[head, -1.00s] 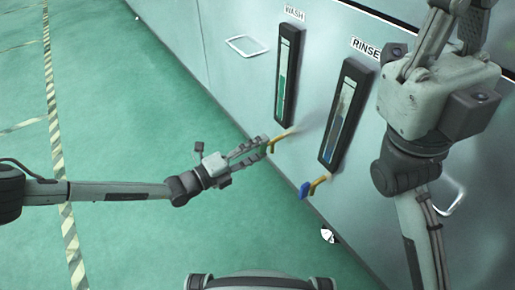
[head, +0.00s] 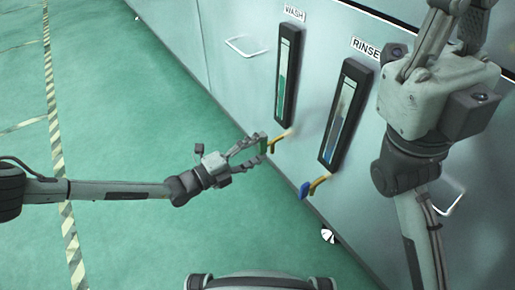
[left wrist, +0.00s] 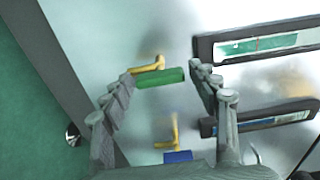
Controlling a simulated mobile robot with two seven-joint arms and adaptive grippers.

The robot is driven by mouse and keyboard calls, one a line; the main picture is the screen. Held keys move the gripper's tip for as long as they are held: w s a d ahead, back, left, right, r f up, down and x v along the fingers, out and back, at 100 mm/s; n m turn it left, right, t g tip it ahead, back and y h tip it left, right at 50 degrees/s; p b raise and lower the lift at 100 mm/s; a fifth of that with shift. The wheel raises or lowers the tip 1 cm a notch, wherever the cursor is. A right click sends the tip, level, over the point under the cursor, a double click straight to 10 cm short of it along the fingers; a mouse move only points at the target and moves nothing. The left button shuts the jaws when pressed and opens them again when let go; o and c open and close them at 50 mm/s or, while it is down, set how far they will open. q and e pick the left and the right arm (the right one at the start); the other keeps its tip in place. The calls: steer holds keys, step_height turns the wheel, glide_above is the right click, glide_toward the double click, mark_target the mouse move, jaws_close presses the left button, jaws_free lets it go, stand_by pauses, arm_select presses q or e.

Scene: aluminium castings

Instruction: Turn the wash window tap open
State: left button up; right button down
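The wash window (head: 288,75) is a dark upright gauge with green in it, under the WASH label. Its tap has a yellow lever (head: 281,136) with a green grip (left wrist: 160,78), low on the pale cabinet wall. My left gripper (head: 256,144) is open at this tap. In the left wrist view its fingers stand either side of the green grip, with small gaps showing. In the head view a finger partly hides the grip. My right gripper (head: 455,35) is raised at the upper right, its fingertips cut off by the top edge.
The rinse window (head: 347,110) stands to the right, with a blue-gripped tap (head: 305,190) below it. The blue grip also shows in the left wrist view (left wrist: 178,156). A wire handle (head: 246,48) is on the wall further left.

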arm_select(q)
steer(key=shift+o, duration=0.3)
steer(key=v, duration=1.2)
